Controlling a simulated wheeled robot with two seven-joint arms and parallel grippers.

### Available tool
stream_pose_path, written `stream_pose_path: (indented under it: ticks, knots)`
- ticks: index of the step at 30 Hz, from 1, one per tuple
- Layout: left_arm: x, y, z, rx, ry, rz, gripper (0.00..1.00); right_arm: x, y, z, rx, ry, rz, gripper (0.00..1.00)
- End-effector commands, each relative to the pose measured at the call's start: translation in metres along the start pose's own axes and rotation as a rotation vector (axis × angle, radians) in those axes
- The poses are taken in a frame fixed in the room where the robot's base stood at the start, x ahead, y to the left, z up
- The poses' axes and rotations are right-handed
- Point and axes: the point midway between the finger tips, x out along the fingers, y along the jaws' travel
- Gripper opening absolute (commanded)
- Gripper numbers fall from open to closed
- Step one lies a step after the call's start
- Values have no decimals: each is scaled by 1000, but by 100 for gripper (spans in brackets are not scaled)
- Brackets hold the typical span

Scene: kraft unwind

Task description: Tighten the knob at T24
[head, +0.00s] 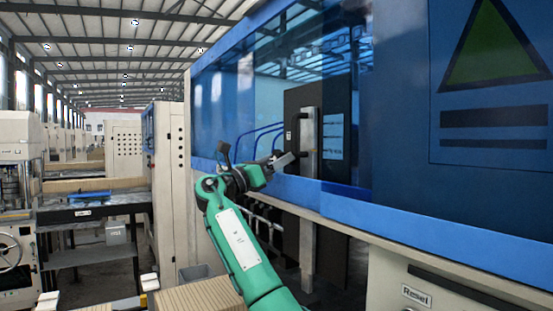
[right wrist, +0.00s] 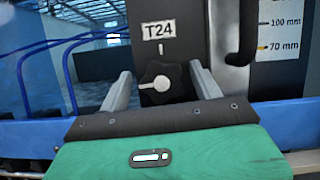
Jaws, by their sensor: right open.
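The knob (right wrist: 166,82) is a dark dial with a pale mark at its left side, on a black panel in the right wrist view. A white T24 label (right wrist: 159,29) and a short white tick sit above it. My right gripper (right wrist: 160,71) is open, with one grey finger on each side of the knob; I cannot tell whether either touches it. In the head view the right gripper (head: 280,161) is in front of the dark panel (head: 291,106); the knob cannot be made out there. My left gripper is not in view.
A black curved handle (right wrist: 243,35) and a white scale marked 100 mm and 70 mm (right wrist: 281,30) are right of the label. Blue hoses (right wrist: 68,65) hang at the left. A blue machine rail (head: 345,205) runs under the panel. A grey bench (head: 90,212) stands farther left.

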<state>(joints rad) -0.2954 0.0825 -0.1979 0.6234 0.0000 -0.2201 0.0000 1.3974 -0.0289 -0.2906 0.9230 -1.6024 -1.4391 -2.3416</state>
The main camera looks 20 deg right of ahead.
Motion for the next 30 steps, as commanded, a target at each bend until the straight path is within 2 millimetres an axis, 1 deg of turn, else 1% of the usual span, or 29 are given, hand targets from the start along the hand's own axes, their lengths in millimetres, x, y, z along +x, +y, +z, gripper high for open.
stream_pose_path:
  ticks: [2, 6, 9, 14, 17, 23, 30]
  knots:
    - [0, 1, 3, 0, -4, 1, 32, 0, 0, 0, 0, 0, 0, 65]
    - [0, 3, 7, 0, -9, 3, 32, 0, 0, 0, 0, 0, 0, 38]
    - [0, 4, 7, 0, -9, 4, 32, 0, 0, 0, 0, 0, 0, 21]
    - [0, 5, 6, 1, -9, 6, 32, 0, 0, 0, 14, 1, -7, 21]
    - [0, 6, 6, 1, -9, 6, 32, 0, 0, 1, 60, 1, -26, 21]
    - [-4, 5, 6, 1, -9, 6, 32, 1, 0, 3, 209, 1, -88, 21]
    - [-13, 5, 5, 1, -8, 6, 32, 1, 0, 4, 381, 1, -159, 21]
